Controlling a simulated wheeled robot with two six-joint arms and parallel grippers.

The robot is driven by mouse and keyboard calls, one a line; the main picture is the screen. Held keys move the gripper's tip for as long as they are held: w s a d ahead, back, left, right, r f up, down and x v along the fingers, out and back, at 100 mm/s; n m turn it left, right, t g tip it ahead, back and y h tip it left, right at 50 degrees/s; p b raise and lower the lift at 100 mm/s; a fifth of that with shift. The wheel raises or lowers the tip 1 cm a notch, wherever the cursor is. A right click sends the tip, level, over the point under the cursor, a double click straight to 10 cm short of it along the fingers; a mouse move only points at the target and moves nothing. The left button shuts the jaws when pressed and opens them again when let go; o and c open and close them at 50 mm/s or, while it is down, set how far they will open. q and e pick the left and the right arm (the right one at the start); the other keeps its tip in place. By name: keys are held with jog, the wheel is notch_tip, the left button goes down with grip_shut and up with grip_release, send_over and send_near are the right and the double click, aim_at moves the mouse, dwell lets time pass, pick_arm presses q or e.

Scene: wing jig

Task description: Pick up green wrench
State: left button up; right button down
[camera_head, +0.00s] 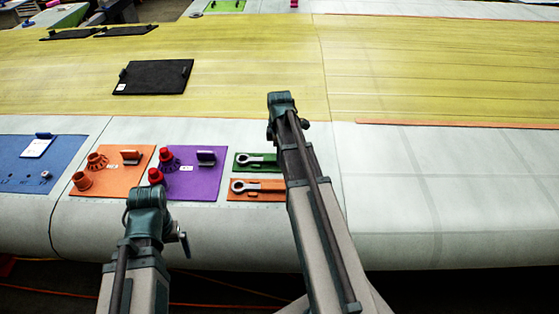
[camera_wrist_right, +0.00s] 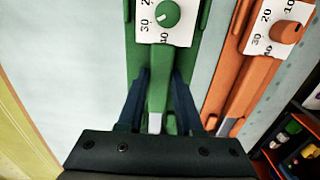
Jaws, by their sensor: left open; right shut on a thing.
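The green wrench (camera_head: 257,161) lies in a green tray (camera_head: 241,167) on the wing; its ring end and metal shaft show in the head view. In the right wrist view, its green handle with a white scale and green dial (camera_wrist_right: 167,14) runs upward. My right gripper (camera_wrist_right: 160,85) is shut on the green wrench (camera_wrist_right: 157,95), one dark blue finger on each side. In the head view my right arm hides this gripper and the wrench's right end. My left gripper (camera_head: 185,246) shows only partly beside my left arm, empty and apart from the wrench.
An orange wrench (camera_head: 258,186) lies in its orange tray just nearer; it also shows in the right wrist view (camera_wrist_right: 285,32). Purple (camera_head: 203,188), orange (camera_head: 113,183) and blue (camera_head: 40,170) mats with parts lie to the left. The white wing surface to the right is clear.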

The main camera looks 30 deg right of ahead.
jog(key=shift+r, duration=0.1)
notch_tip(320, 180, up, 10)
jog(key=p, duration=1)
dwell(0.6)
